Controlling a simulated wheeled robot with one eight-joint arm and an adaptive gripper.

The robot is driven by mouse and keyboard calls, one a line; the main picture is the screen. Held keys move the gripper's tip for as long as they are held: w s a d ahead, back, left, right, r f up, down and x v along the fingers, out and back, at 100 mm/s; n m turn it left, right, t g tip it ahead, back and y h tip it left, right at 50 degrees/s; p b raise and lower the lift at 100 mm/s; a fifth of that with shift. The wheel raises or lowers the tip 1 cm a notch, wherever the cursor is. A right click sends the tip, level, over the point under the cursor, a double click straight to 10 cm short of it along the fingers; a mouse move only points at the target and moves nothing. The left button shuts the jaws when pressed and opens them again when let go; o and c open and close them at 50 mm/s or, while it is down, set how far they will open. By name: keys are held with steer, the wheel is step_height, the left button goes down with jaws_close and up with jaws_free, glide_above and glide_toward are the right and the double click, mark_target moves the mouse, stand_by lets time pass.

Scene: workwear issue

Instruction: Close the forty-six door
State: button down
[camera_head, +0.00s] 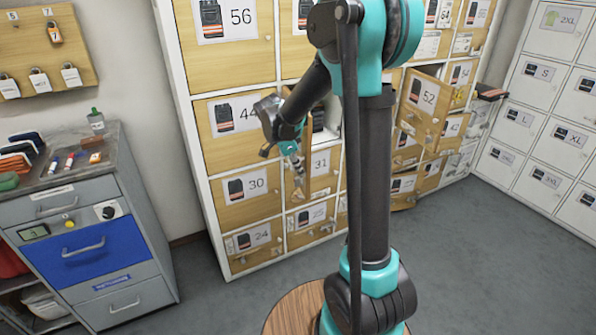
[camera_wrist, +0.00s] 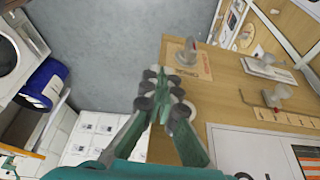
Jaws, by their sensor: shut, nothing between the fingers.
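My gripper (camera_head: 296,168) hangs in front of the locker wall, left of my column, below the door marked 44 and close to the one marked 31. In the wrist view my gripper (camera_wrist: 163,92) is shut and empty, its fingertips over or beside a wooden door panel (camera_wrist: 225,85) with a knob and a small plate. I cannot tell whether they touch it. No number is readable there. I cannot make out a forty-six label in the head view; my arm and column cover part of the locker wall.
The door marked 52 (camera_head: 425,98) stands ajar right of my column. The door marked 44 (camera_head: 236,118) looks shut. A grey cabinet with a blue drawer (camera_head: 84,247) stands at left, white lockers (camera_head: 540,120) at right. Grey floor (camera_head: 480,265) is free in front.

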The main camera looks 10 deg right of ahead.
steer(key=shift+d, duration=0.1)
steer(key=w+d+n+t+y, duration=0.15)
steer(key=w+d+n, duration=0.4)
steer(key=d, duration=0.65)
steer(key=w+d+n+t, duration=0.2)
steer(key=w+d+n, duration=0.2)
steer(key=w+d, duration=0.55)
steer(key=w+d+n+y, duration=0.2)
steer(key=w+d+n, duration=0.2)
steer(key=w, duration=0.7)
steer(key=w+d+n+y, duration=0.2)
steer(key=w+d+n, duration=0.3)
steer(key=w, duration=0.6)
steer(key=shift+n, duration=0.25)
